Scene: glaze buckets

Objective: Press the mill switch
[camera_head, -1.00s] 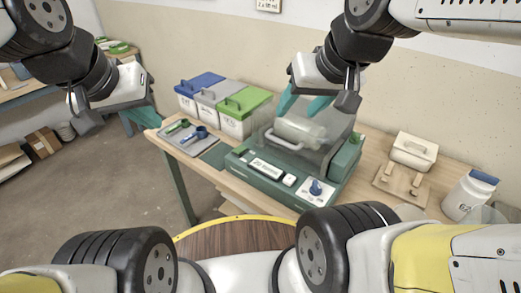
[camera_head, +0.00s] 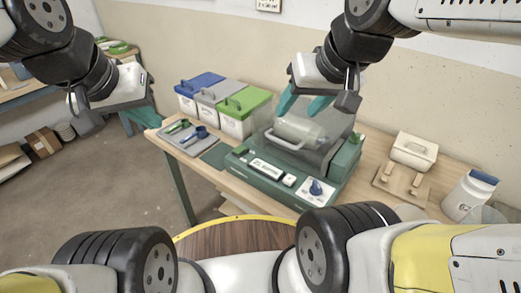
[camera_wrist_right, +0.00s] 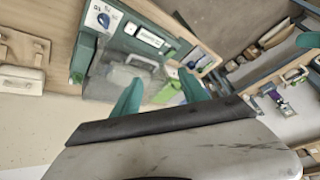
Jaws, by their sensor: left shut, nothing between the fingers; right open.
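The mill (camera_head: 262,185) is a green machine on the table, under a clear smoky cover with a pale handle; a pale jar (camera_head: 300,128) shows inside. Its front has a label plate, a small white rocker switch (camera_head: 289,180) and a white panel with a blue knob (camera_head: 316,187). The knob also shows in the right wrist view (camera_wrist_right: 103,19). My right gripper (camera_head: 303,107) is open and empty, above the mill's cover and apart from the switch. My left gripper (camera_head: 140,122) is shut and empty, left of the table, far from the mill.
Lidded buckets in blue, grey and green (camera_head: 245,115) stand left of the mill, with a tray of scoops (camera_head: 188,135) before them. A white lidded box (camera_head: 413,150), a wooden stand (camera_head: 400,185) and a blue-lidded jar (camera_head: 470,196) stand to the right.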

